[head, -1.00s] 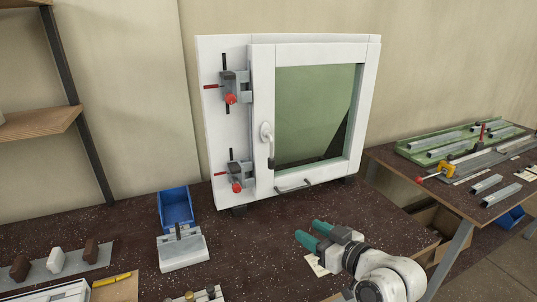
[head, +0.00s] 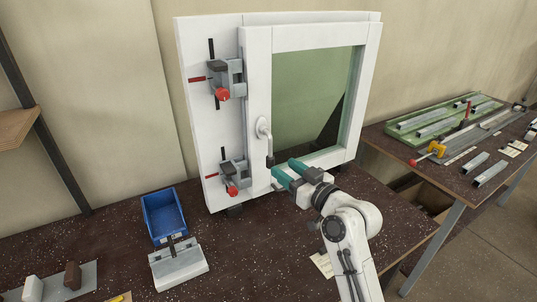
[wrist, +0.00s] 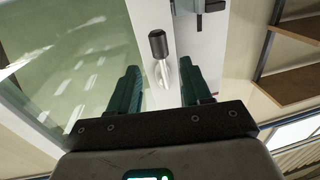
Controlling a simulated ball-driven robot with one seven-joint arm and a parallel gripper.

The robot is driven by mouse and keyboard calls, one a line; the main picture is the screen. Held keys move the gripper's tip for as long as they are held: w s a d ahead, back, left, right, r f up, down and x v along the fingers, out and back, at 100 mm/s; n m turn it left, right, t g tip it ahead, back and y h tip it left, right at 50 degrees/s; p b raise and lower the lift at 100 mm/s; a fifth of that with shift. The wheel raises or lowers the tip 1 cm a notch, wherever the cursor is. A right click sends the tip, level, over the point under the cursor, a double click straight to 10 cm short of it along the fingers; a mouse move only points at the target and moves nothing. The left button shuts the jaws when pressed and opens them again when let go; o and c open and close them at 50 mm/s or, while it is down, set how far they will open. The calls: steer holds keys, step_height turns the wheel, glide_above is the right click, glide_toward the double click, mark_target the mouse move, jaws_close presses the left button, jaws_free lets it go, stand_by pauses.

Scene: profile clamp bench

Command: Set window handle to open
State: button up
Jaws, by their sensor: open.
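The window handle (head: 264,130) is a light lever on the left stile of the white window sash (head: 257,90). It hangs straight down and ends in a dark grip. My gripper (head: 285,172) has green fingers and is open, just below and right of the grip in the head view. In the wrist view, my gripper (wrist: 160,78) has its fingers apart on either side of the handle (wrist: 163,72), with its dark end towards the top. I cannot tell whether a finger touches it. The sash looks closed in its frame.
Two clamps with red knobs, an upper (head: 224,80) and a lower (head: 233,176), sit on the frame's left side. A blue bin (head: 165,214) and a grey block (head: 180,264) stand on the dark bench at left. A side table (head: 480,185) with metal profiles is at right.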

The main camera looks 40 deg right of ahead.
mark_target(273, 160)
steer(key=w, duration=0.2)
steer(key=w+p, duration=0.1)
steer(key=w, duration=0.4)
steer(key=shift+d+p, duration=0.3)
steer(key=shift+d, duration=0.1)
jaws_close()
